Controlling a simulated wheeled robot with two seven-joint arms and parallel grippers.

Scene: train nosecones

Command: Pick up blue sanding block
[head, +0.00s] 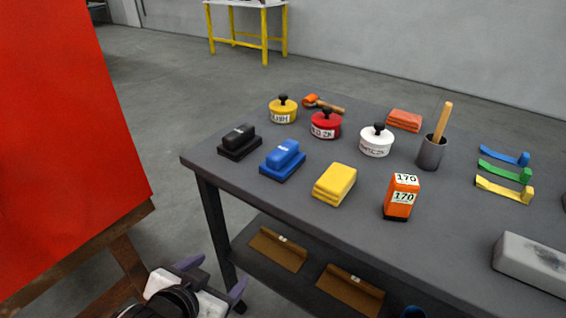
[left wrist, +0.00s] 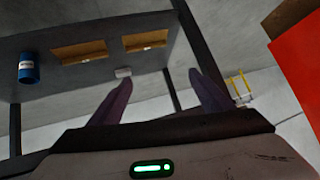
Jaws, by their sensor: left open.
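The blue sanding block (head: 283,157) lies on the dark table (head: 240,185) near its left end in the head view, between a black sanding block (head: 239,140) and a yellow block. My left gripper (head: 214,278) is low at the bottom left, below the tabletop and outside the table's front edge. It is open and empty. In the left wrist view its two purple fingers (left wrist: 160,95) stand apart, with the table's lower shelf beyond them; the blue sanding block does not show there. My right gripper is in neither view.
A yellow block (head: 335,184), an orange 170 box (head: 401,197), red pot (head: 326,124), yellow pot (head: 283,110), white pot (head: 376,141) and grey cup (head: 431,152) surround the block. A large red panel (head: 65,140) stands left. The lower shelf holds brown trays (head: 278,249).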

